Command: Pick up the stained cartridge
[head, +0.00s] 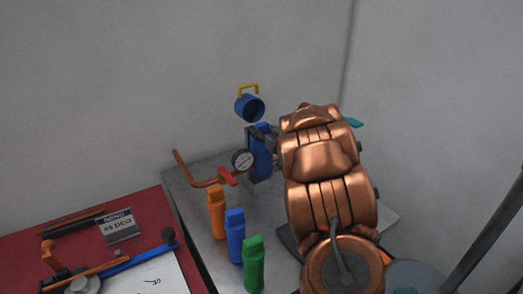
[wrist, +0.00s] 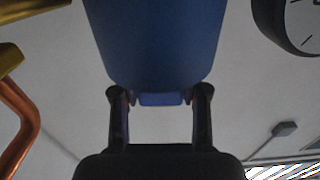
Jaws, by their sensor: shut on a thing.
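My gripper (wrist: 160,97) is shut on a narrow tab under a wide blue body (wrist: 155,40), which fills the top middle of the wrist view. I take the blue body to be the cartridge, but I can make out no stain on it. In the head view my gripper (head: 263,132) is small and partly hidden by my copper-coloured arm. It is at the upper part of the blue generator (head: 261,163). I cannot tell how far the held piece sits inside the generator. The round blue lid (head: 249,108) with its yellow handle stands open above.
A gauge (head: 242,160) and a copper pipe (head: 190,175) with a red valve handle (head: 228,177) adjoin the generator. Orange (head: 217,215), blue (head: 235,236) and green (head: 253,265) bottles stand on the metal table (head: 185,185). Tools lie on the red surface (head: 150,208) at left.

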